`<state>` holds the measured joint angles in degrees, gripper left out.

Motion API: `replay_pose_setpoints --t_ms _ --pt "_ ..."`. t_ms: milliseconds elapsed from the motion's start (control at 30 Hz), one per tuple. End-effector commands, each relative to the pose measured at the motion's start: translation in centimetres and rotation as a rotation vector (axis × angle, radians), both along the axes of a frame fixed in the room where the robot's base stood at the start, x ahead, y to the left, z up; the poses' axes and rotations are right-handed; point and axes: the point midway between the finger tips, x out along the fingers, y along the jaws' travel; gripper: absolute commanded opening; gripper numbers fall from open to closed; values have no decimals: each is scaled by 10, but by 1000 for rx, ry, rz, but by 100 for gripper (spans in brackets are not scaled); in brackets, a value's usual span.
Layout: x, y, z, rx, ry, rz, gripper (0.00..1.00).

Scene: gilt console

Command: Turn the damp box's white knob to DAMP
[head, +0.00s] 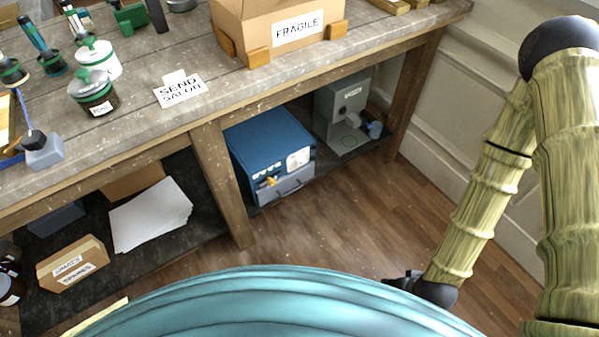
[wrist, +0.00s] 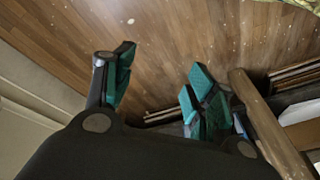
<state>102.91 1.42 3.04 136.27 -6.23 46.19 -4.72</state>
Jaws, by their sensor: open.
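A blue box (head: 268,150) stands on the low shelf under the bench. Its front has a white round part (head: 299,158), a small yellow part and a grey drawer-like panel. A grey-green box (head: 341,112) with a small label stands to its right. The labels are too small to read, so I cannot tell for certain which is the damp box or where its knob points. My gripper (wrist: 160,88) is open and empty in the wrist view, its teal-padded fingers apart over the wood floor. In the head view it is mostly hidden at the bottom, right of and apart from both boxes.
A bench post (head: 222,185) stands left of the blue box. White papers (head: 150,215) and a cardboard box (head: 72,263) lie on the left shelf. The bench top holds a FRAGILE carton (head: 262,25) and jars. Floor (head: 340,220) before the boxes is clear; a panelled wall is right.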

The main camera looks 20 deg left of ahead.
Motion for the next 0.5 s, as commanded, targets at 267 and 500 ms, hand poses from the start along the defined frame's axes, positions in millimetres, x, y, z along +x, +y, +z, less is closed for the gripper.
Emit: replay_pose_setpoints --t_ms 267,500 --pt "81 53 -55 82 -220 160 56" --pt "143 100 -78 144 -412 291 56"
